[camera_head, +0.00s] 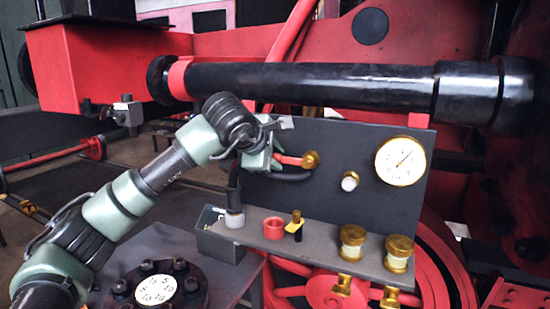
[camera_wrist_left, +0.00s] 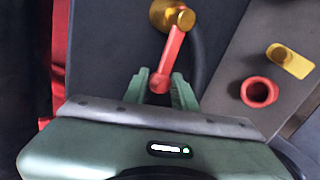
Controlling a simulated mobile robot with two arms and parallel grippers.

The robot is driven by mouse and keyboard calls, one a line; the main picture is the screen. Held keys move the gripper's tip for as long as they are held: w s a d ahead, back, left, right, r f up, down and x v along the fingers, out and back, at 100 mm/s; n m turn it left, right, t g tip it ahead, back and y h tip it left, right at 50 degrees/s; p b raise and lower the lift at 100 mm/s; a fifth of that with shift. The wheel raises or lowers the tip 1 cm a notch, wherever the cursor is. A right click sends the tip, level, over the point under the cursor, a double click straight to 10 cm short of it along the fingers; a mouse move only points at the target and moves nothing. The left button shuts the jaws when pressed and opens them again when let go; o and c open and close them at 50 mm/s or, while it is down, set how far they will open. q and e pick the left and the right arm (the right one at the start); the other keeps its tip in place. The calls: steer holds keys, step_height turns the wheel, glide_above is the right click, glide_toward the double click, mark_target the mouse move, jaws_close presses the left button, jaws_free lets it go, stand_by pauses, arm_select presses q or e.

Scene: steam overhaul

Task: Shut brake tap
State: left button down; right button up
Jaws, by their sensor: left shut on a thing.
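The brake tap has a brass body (camera_head: 311,159) on the dark upright panel (camera_head: 350,215) and a red lever. In the head view the lever (camera_head: 290,160) points left from the brass, roughly level. My left gripper (camera_head: 275,160) is at the lever's free end. In the left wrist view the brass body (camera_wrist_left: 178,17) is at the top and the red lever (camera_wrist_left: 172,55) runs down between the two green fingers (camera_wrist_left: 163,88). The fingers are shut on the lever near its rounded tip. My right gripper is not in view.
A pressure gauge (camera_head: 400,161) and a white knob (camera_head: 350,181) are on the panel. The shelf (camera_head: 325,250) below carries a red cup (camera_head: 273,228), a small brass-topped piece (camera_head: 296,222) and two brass-capped jars (camera_head: 352,241). A thick black pipe (camera_head: 310,82) crosses above.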

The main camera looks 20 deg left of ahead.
arm_select(q)
steer(key=c, duration=1.4)
jaws_free()
steer(key=shift+r, duration=0.1)
steer(key=shift+c, duration=0.2)
steer(key=shift+s+r, duration=0.1)
steer(key=shift+s, duration=0.2)
steer(key=b+v, duration=0.2)
steer(key=v, duration=0.5)
steer(key=shift+b, duration=0.4)
